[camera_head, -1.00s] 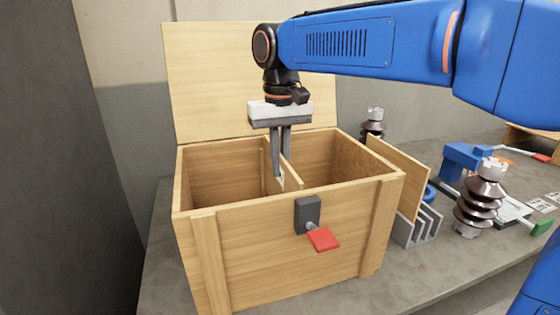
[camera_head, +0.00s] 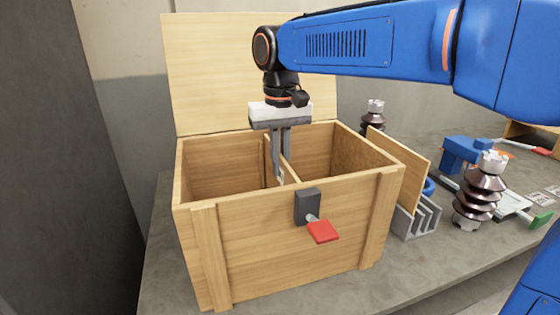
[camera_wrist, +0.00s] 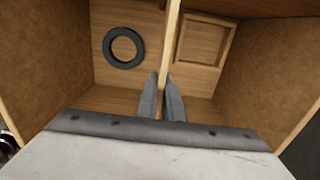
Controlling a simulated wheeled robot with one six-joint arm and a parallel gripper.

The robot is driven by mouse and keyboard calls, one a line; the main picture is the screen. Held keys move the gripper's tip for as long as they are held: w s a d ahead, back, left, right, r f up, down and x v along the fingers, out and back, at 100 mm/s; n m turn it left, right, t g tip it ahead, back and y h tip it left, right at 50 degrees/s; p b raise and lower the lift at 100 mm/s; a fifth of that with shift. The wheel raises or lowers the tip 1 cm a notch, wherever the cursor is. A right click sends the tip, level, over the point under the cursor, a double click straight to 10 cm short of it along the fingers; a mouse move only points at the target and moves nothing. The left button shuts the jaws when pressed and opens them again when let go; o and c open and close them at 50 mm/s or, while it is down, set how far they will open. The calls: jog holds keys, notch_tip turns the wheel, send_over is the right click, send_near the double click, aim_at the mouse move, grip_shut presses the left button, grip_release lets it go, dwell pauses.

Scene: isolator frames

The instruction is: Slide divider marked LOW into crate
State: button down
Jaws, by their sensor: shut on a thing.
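The open wooden crate (camera_head: 290,250) stands on the table with its lid raised at the back. My gripper (camera_head: 279,177) points down into it, shut on a thin wooden divider (camera_head: 290,172). The divider stands upright between the front and back walls, its top close to rim level. A small pale label shows by the fingers, too small to read. The wrist view shows the divider (camera_wrist: 172,35) edge-on between the fingertips (camera_wrist: 162,78). Its lower edge and any slots are hidden, so I cannot tell how it is seated.
In the wrist view, a dark ring (camera_wrist: 124,47) lies left of the divider and a square wooden frame (camera_wrist: 205,40) right. A second wooden panel (camera_head: 402,165) stands in a grey rack (camera_head: 418,220) beside the crate. Brown insulators (camera_head: 481,195) stand further right. A red-tabbed latch (camera_head: 322,231) juts from the crate front.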

jog(key=shift+f, duration=4.15)
jog(key=c, duration=1.8)
grip_release()
notch_tip(320, 180, up, 16)
jog(key=shift+r, duration=0.7)
